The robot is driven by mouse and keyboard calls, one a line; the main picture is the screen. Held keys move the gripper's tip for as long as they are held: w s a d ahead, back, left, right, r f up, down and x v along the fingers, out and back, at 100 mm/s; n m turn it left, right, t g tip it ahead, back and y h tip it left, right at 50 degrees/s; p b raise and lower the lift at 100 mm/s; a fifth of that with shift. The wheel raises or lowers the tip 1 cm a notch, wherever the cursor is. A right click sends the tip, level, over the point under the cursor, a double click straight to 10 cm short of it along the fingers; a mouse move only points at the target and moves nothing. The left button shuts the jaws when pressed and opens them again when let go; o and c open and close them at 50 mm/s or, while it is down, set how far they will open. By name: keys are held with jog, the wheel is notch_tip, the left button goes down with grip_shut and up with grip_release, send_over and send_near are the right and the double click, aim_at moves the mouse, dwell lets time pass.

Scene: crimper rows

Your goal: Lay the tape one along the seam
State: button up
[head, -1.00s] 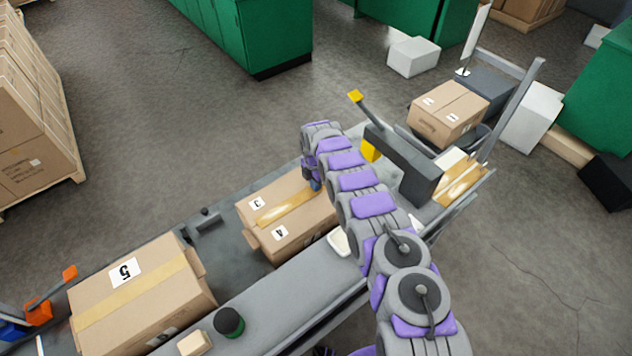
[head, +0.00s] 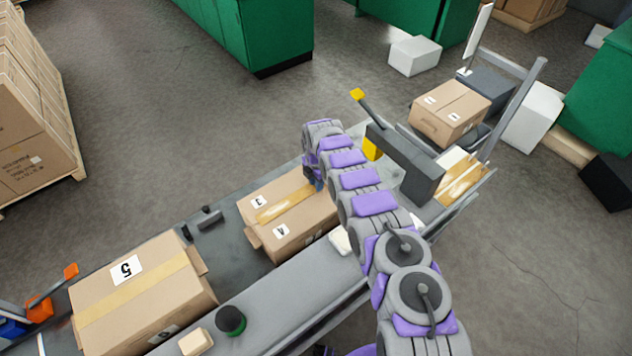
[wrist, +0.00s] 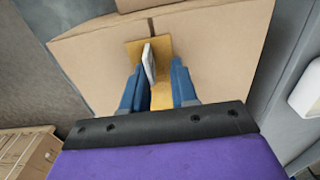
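The tape strip (head: 285,206) is a yellow-brown band on top of the cardboard box (head: 291,235) with labels 3 and 4. In the wrist view the tape (wrist: 134,52) lies flat in line with the box's dark seam, which shows beyond its far end. My gripper (wrist: 160,66) is over the tape, its two blue fingers apart on either side. A thin white plate-like piece (wrist: 149,62) stands between them, close to the left finger, with a gap to the right one. Whether it touches a finger is unclear. In the head view my arm hides most of the gripper.
A taped box (head: 145,295) labelled 5 sits nearer on the grey conveyor. A dark green-rimmed cylinder (head: 230,320) and a tan block (head: 195,341) stand on its near ledge.

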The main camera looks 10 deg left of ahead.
jog(key=shift+o, duration=0.6)
jog(key=shift+a+r, duration=0.1)
jog(key=shift+r, duration=0.05)
jog(key=shift+r, duration=0.35)
notch_tip(320, 180, up, 16)
jog(key=p, duration=0.2)
jog(key=shift+r, duration=0.15)
jog(key=shift+w, duration=0.1)
